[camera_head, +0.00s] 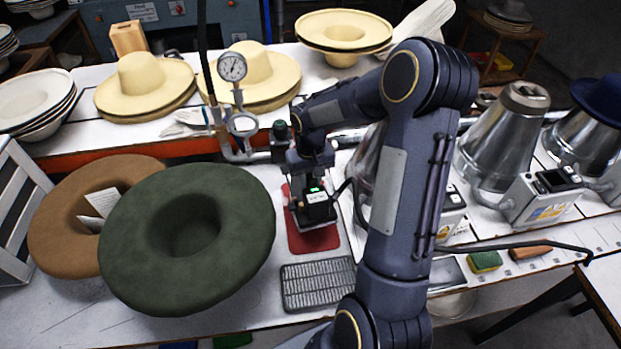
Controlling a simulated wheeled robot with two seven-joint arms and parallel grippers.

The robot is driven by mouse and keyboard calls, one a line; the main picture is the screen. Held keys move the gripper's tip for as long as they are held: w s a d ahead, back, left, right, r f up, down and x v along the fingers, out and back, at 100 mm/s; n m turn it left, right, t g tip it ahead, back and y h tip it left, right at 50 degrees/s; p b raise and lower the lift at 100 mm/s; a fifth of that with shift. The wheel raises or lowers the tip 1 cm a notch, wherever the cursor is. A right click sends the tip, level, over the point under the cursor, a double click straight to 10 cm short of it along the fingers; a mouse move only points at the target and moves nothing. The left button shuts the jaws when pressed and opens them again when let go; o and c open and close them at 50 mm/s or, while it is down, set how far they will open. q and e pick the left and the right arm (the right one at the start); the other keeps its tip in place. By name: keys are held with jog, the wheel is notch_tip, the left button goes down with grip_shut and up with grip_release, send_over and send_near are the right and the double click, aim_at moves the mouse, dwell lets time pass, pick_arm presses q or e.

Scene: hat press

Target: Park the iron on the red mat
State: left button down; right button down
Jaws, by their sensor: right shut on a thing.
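The red mat (312,243) lies on the white bench, in front of the pipes and gauge. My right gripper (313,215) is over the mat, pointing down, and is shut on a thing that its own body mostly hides. A dark shape under the gripper is likely the iron, but its outline is not clear. I cannot tell whether it touches the mat. My left gripper is not in view.
A grey ribbed plate (318,284) lies in front of the mat. A green felt hat (240,225) is close on the left, beside a brown one (55,225). A pressure gauge (232,67) stands behind. A sponge (485,261) and metal cones (500,140) are to the right.

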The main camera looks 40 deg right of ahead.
jog(key=shift+f+b, duration=2.1)
jog(key=shift+f, duration=1.15)
jog(key=shift+f, duration=0.25)
